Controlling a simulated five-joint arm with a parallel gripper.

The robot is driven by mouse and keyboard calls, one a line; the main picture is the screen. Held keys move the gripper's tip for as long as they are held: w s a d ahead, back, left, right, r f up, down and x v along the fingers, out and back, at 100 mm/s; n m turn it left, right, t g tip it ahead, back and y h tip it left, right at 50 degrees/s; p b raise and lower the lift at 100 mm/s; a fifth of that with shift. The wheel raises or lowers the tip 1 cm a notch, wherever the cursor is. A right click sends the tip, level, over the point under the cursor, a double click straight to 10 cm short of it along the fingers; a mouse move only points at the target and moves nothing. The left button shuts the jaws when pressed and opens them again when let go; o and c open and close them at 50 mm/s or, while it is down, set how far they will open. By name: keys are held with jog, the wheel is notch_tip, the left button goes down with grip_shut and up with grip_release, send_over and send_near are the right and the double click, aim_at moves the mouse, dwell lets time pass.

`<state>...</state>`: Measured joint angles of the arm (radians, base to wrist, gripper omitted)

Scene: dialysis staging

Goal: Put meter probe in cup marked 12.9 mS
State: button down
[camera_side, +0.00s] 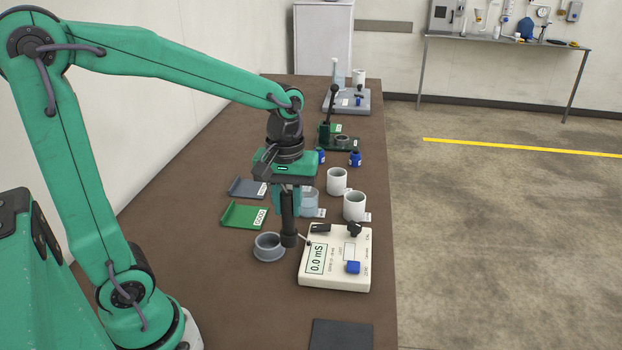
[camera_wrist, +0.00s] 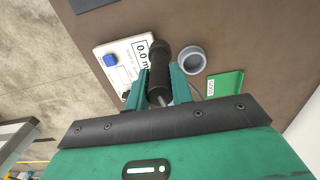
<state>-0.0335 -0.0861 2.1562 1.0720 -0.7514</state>
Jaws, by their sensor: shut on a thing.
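My gripper (camera_side: 288,205) points down and is shut on the black meter probe (camera_side: 289,232), which hangs upright beside the cream meter (camera_side: 336,272). In the wrist view the probe (camera_wrist: 158,78) sits between the green fingers. The meter reads 0.0 mS and has a blue button. A grey ring holder (camera_side: 268,250) stands empty just left of the probe. Two white cups (camera_side: 337,182) (camera_side: 355,208) and a bluish clear cup (camera_side: 309,203) stand behind the meter, the clear one partly hidden by my gripper. Small tags beside the cups are too small to read.
A green tray (camera_side: 243,215) and a grey tray (camera_side: 246,188) lie left of the cups. Blue-capped bottles (camera_side: 355,159) and other instruments (camera_side: 346,101) stand farther back. A dark mat (camera_side: 341,335) lies at the front. The table's right edge is close to the meter.

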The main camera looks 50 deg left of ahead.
jog(key=w+a+r, duration=0.2)
jog(key=w+a, duration=0.1)
jog(key=w, duration=1.1)
send_over(358, 207)
jog(key=a, duration=0.2)
notch_tip(358, 207, down, 3)
jog(key=shift+w+a, duration=0.3)
jog(key=shift+w, duration=0.3)
jog(key=shift+f, duration=0.1)
notch_tip(358, 207, down, 10)
jog(key=shift+f, duration=0.1)
jog(key=c, duration=1.2)
grip_release()
